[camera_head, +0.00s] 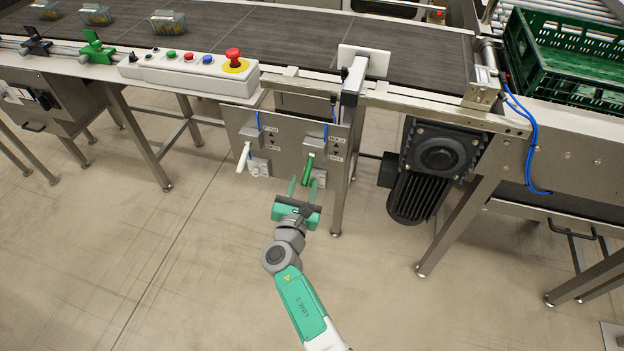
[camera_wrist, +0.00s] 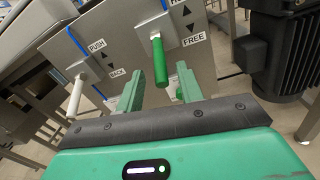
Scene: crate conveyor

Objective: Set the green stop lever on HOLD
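The green stop lever (camera_head: 308,167) sits on a grey panel below the conveyor, with HOLD and an up arrow above FREE and a down arrow beside it. In the wrist view the lever (camera_wrist: 160,61) slants down from its mount, its end low, on the FREE side in the picture; its exact setting is hard to tell. My gripper (camera_head: 303,183) is open in front of and just below the lever. In the wrist view my gripper's fingers (camera_wrist: 159,89) appear on either side of the lever's lower end; I cannot see contact.
A white lever (camera_head: 243,157) marked PUSH and BACK is left on the panel (camera_head: 277,137). A black motor (camera_head: 428,170) hangs to the right, near a frame leg (camera_head: 340,190). A button box with a red emergency stop (camera_head: 234,60) is above left. Floor in front is clear.

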